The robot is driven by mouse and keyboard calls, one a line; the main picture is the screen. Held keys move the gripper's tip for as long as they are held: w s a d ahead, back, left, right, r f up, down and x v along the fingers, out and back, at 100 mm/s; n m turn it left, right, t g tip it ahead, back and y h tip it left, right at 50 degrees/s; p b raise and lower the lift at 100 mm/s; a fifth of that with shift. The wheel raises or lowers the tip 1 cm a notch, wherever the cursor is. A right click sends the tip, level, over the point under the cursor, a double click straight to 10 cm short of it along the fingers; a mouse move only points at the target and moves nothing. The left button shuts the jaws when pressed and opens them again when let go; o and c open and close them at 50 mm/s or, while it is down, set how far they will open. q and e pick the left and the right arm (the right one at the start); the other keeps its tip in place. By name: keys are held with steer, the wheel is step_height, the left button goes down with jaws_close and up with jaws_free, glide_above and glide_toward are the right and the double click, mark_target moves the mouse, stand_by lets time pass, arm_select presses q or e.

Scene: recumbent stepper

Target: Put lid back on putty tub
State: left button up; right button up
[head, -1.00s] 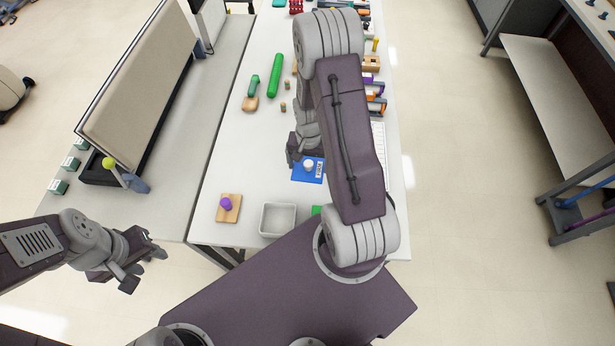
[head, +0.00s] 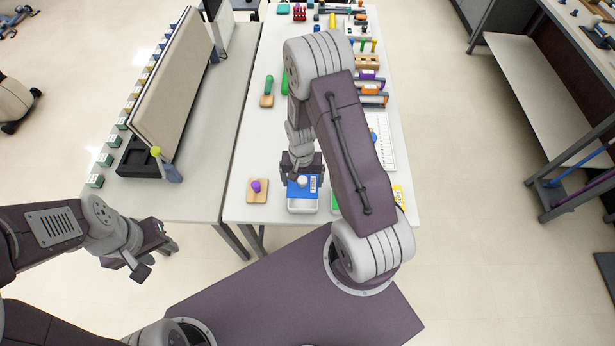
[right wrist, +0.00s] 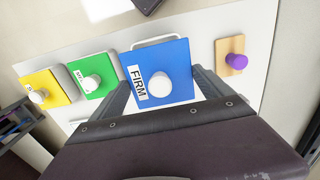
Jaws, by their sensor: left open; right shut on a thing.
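The blue lid (head: 300,191), with a white knob and a "FIRM" label, is over the white putty tub (head: 303,209) in the head view. My right gripper (head: 302,174) is shut on the lid. In the right wrist view the lid (right wrist: 178,60) lies flat between the two fingers, and the tub's pale rim (right wrist: 152,41) sticks out past its far edge. I cannot tell whether the lid touches the tub. My left gripper (head: 152,254) is open and empty, off the table to the left. The tub's inside is hidden.
A wooden block with a purple knob (head: 257,189) stands left of the tub. Green (right wrist: 90,79) and yellow (right wrist: 42,92) lidded tubs stand in a row on its other side. Green dumbbell-like items and racks lie further back. A side bench with a tilted board (head: 170,85) is at left.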

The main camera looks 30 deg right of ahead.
steer(key=shift+w+d+f, duration=0.15)
steer(key=shift+d+f, duration=0.05)
steer(key=shift+d, duration=0.15)
steer(key=shift+s+a+r, duration=0.2)
steer(key=shift+s+a+f, duration=0.1)
steer(key=shift+a, duration=0.2)
steer(key=shift+a+f+b, duration=0.1)
steer(key=shift+f+b, duration=0.1)
steer(key=shift+b, duration=0.15)
step_height(320, 180, down, 6)
steer(key=b, duration=0.4)
steer(key=shift+r, duration=0.2)
arm_select(q)
step_height(320, 180, down, 5)
steer(key=shift+s+r, duration=0.1)
arm_select(e)
steer(key=shift+d, duration=0.2)
steer(key=shift+d, duration=0.1)
arm_select(q)
steer(key=shift+r, duration=0.15)
